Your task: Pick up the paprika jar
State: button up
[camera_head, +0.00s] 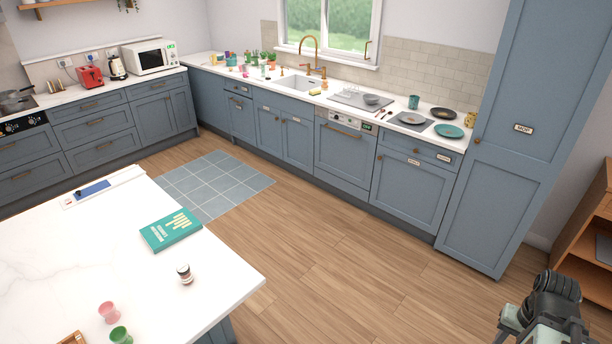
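A small jar (185,274) with a dark lid and a pale label stands upright on the white island top, near its right edge. It is the only spice-like jar I can make out, but its label is too small to read as paprika. My folded arm with my gripper (548,308) shows at the bottom right corner, over the floor and well apart from the jar. I cannot make out the fingers or whether they are open.
A teal book (171,230) lies behind the jar on the island (70,250). A pink cup (108,312) and a green cup (121,335) stand at the front. Wooden floor (350,270) is clear between island and cabinets. A wooden shelf (585,240) stands at right.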

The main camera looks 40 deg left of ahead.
aim_at(184, 270)
jog(key=i, duration=2.15)
jog(key=u, duration=5.2)
jog(key=i, duration=1)
jog(key=z, duration=0.1)
